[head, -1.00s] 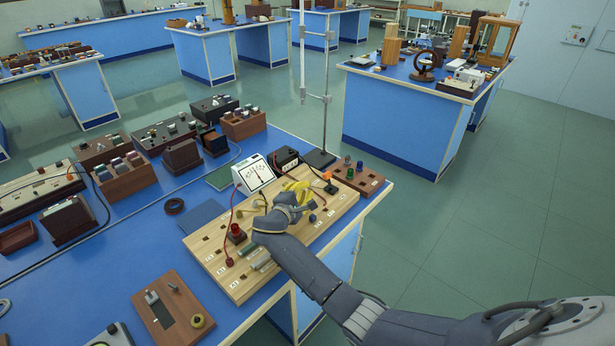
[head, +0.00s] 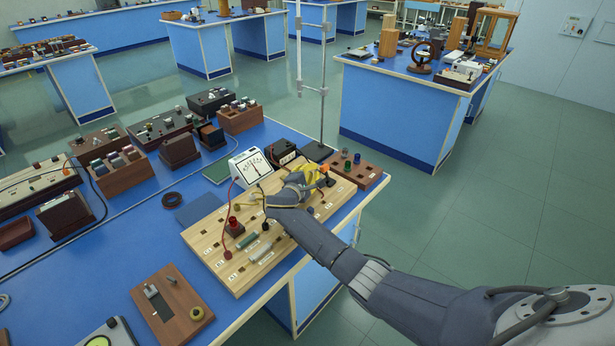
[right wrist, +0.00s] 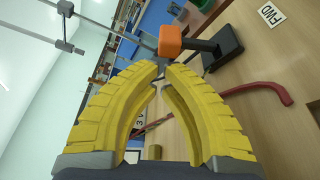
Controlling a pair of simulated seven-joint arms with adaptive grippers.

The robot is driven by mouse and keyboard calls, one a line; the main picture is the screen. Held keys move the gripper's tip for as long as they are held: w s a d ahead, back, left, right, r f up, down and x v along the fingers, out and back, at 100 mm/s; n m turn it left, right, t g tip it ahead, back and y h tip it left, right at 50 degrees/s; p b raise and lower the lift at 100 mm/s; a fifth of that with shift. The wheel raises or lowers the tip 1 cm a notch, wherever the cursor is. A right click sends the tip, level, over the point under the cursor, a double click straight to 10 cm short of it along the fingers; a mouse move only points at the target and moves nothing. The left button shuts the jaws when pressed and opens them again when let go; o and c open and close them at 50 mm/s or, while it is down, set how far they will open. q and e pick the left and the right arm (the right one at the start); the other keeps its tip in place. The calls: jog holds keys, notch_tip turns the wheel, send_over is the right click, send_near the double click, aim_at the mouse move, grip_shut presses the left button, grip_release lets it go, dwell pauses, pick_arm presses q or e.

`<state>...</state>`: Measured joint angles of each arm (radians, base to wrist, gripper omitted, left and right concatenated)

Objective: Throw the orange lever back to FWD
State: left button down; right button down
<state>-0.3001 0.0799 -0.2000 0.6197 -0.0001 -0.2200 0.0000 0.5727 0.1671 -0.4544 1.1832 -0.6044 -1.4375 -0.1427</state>
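The orange lever (head: 326,169) is at the far end of the pale wooden board (head: 225,268). In the right wrist view the orange handle (right wrist: 185,38) sits on a dark arm above a black base, tilted away from the white FWD label (right wrist: 271,15). My right gripper (right wrist: 162,72) has yellow fingers drawn together at the tips, with nothing visible held between them. The tips are just short of the orange handle in that view; whether they touch it I cannot tell. In the head view the wrist partly hides the right gripper (head: 314,178). My left gripper is not in view.
A white meter (head: 251,166) and a metal stand (head: 322,110) stand close beyond the board. A brown block with knobs (head: 358,172) lies to its right. A red wire (right wrist: 262,90) arches near the fingers. Several boxes crowd the bench's left.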

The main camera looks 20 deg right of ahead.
aim_at(321, 167)
jog(key=shift+x, duration=1.05)
jog(key=shift+s+r+m, duration=0.25)
jog(key=shift+m, duration=0.25)
jog(key=m, duration=0.1)
jog(key=s+r+m+t, duration=0.1)
jog(key=m, duration=0.1)
jog(key=shift+s+d+r+h, duration=0.15)
jog(key=shift+s+d+h, duration=0.05)
jog(key=shift+d+h, duration=0.1)
jog(key=shift+s+d+r, duration=0.1)
jog(key=shift+s+r, duration=0.05)
jog(key=shift+r, duration=0.05)
jog(key=shift+s+d+r, duration=0.2)
jog(key=shift+s+d, duration=0.15)
jog(key=shift+s, duration=0.15)
jog(key=shift+w+a, duration=0.1)
jog(key=shift+a, duration=0.1)
